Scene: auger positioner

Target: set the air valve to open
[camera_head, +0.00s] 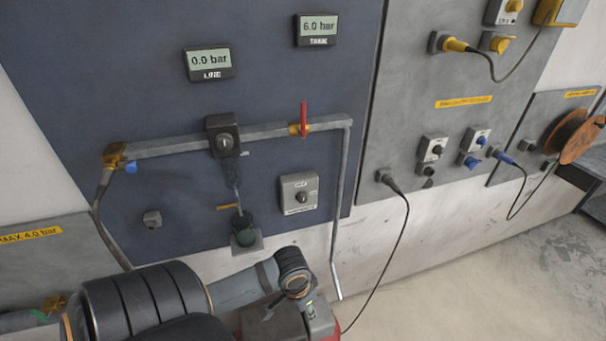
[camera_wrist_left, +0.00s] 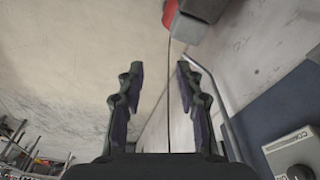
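The air valve (camera_head: 294,130) is a brass body with a red lever (camera_head: 304,112), set in the horizontal grey pipe near its right end. The lever stands upright, crosswise to the pipe. The line display (camera_head: 209,64) reads 0.0 bar and the tank display (camera_head: 317,28) reads 6.0 bar. My left gripper (camera_wrist_left: 158,72) is open and empty in the left wrist view, with bare floor and wall beyond its fingers. In the head view my left arm reaches in low, below the valve; its fingers cannot be made out there. My right gripper is not in view.
A grey knob box (camera_head: 298,193) sits below the valve and shows in the wrist view (camera_wrist_left: 291,153). A downpipe (camera_head: 341,215) runs right of it. A black cable (camera_head: 402,235) hangs further right, also between my fingers (camera_wrist_left: 169,95). Right floor (camera_head: 500,280) is clear.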

